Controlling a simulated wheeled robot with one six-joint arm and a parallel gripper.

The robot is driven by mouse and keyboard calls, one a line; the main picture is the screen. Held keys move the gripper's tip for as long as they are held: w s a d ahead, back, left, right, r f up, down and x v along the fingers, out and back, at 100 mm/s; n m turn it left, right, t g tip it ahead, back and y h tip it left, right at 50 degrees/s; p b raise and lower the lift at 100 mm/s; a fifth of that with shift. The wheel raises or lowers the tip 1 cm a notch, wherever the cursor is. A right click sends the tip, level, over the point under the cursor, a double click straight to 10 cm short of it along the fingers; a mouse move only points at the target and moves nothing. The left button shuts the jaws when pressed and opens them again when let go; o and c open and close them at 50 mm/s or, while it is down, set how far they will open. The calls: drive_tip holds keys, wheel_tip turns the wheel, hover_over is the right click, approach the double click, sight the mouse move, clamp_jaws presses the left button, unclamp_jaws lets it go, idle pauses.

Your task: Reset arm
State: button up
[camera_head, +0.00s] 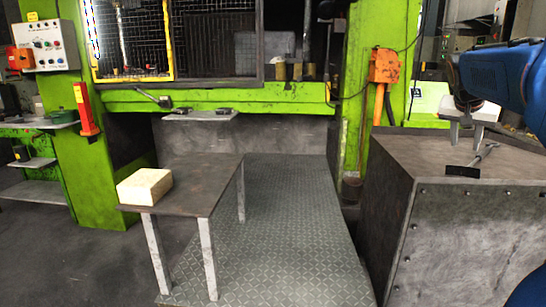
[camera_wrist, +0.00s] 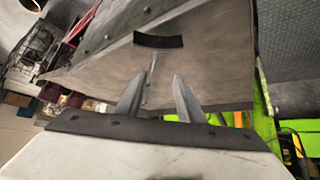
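My blue arm (camera_head: 500,75) reaches in from the right in the head view. My gripper (camera_head: 466,132) hangs over the grey metal bench (camera_head: 425,150) at the right. In the wrist view my gripper (camera_wrist: 157,95) has its two fingers apart with nothing held between them.
A low metal table (camera_head: 205,195) carries a pale yellow block (camera_head: 145,186) at the left. Behind it stands the green press (camera_head: 270,100) with a mesh guard. An orange box (camera_head: 384,66) hangs on its right post. The floor plate (camera_head: 265,250) between table and bench is clear.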

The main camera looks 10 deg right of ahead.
drive_tip(key=s+a+f+n+y, duration=0.2)
drive_tip(key=s+a+f+n, duration=0.1)
drive_tip(key=s+a+f, duration=0.5)
drive_tip(key=s+a+f+n+y, duration=0.2)
drive_tip(key=s+a+f+n, duration=0.2)
drive_tip(key=s+a+f, duration=0.4)
drive_tip(key=s+a+f+n+y, duration=0.2)
drive_tip(key=s+a+f, duration=0.6)
drive_tip(key=a, duration=1.1)
wheel_tip(320, 180, down, 3)
drive_tip(key=shift+n+y, duration=0.3)
drive_tip(key=shift+n, duration=0.6)
